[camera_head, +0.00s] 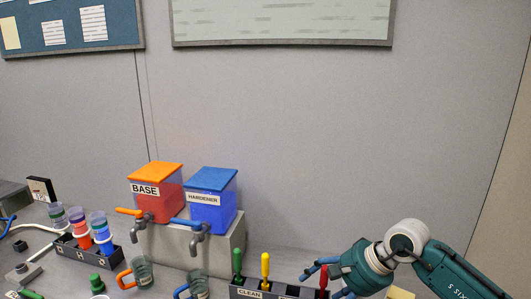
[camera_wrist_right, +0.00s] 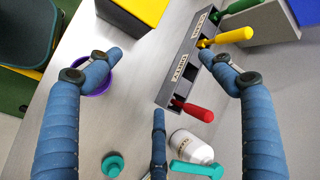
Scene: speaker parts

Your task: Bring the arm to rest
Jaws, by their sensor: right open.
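My right arm comes in from the right in the head view. Its gripper (camera_head: 320,283) has blue fingers and is beside the red-handled tool (camera_head: 323,275) at the right of the tool rack (camera_head: 240,292). In the right wrist view the fingers of the gripper (camera_wrist_right: 166,62) are spread wide with nothing held between them. The rack (camera_wrist_right: 183,65) lies beyond the fingers there, with a red handle (camera_wrist_right: 195,110), a yellow handle (camera_wrist_right: 235,36) and a green handle (camera_wrist_right: 238,5). My left gripper does not show.
A red BASE container (camera_head: 158,197) and a blue HARDENER container (camera_head: 212,205) stand on a grey block with taps. Glass mugs (camera_head: 142,272) stand below. In the right wrist view a white item with a teal handle (camera_wrist_right: 190,147) and a yellow-topped box (camera_wrist_right: 138,10) are close by.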

